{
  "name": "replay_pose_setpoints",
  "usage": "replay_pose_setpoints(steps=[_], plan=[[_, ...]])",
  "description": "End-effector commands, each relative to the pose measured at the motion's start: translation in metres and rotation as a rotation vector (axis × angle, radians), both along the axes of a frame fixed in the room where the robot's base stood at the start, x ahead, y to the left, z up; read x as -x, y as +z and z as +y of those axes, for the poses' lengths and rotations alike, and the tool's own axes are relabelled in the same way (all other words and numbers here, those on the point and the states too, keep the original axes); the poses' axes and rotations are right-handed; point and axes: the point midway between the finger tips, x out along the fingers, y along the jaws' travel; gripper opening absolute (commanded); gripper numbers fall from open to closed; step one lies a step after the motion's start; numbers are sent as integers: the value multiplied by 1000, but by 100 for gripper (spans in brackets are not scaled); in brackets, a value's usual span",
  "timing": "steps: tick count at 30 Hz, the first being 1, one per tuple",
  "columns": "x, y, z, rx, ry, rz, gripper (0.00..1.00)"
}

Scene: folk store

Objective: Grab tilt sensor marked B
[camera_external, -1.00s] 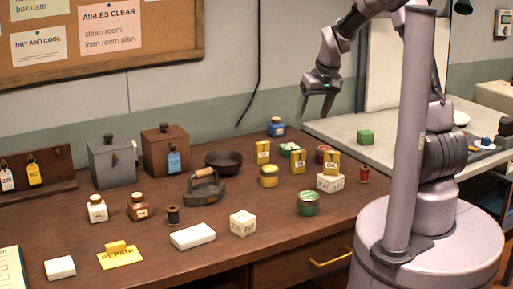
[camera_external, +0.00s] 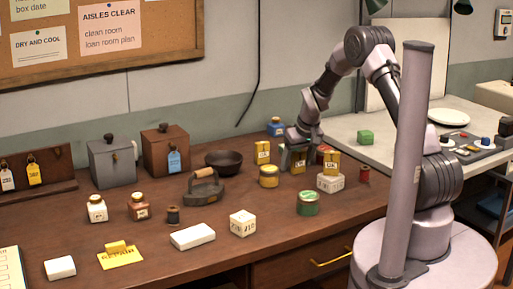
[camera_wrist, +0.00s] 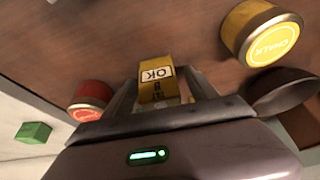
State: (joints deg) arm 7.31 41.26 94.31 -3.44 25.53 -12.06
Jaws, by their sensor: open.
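The middle yellow box (camera_external: 298,163) is largely covered by my gripper (camera_external: 297,154). In the wrist view this yellow box (camera_wrist: 155,75), tagged OK, sits between the two open fingers of my gripper (camera_wrist: 163,83). A dark mark shows below the tag, but I cannot read it surely as B. I cannot tell whether either finger touches the box. The left yellow box (camera_external: 262,152) stands apart.
A yellow chalk tin (camera_external: 268,175), a red tin (camera_wrist: 89,100), a dark bowl (camera_external: 223,162) and a white block (camera_external: 330,183) crowd around the gripper. A green tin (camera_external: 308,203) stands in front. A green cube (camera_external: 365,137) is on the pale counter.

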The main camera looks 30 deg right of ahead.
Motion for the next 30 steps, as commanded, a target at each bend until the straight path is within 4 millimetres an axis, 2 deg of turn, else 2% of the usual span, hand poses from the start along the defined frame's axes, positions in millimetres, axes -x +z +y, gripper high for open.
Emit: replay_pose_setpoints(steps=[5, 6, 16, 23, 30], plan=[[-2, -1, 0, 0, 0, -2, 67], [-2, -1, 0, 0, 0, -2, 63], [-1, -1, 0, 0, 0, -1, 0], [-2, 4, 0, 0, 0, -2, 0], [-2, 67, 0, 1, 1, -5, 0]])
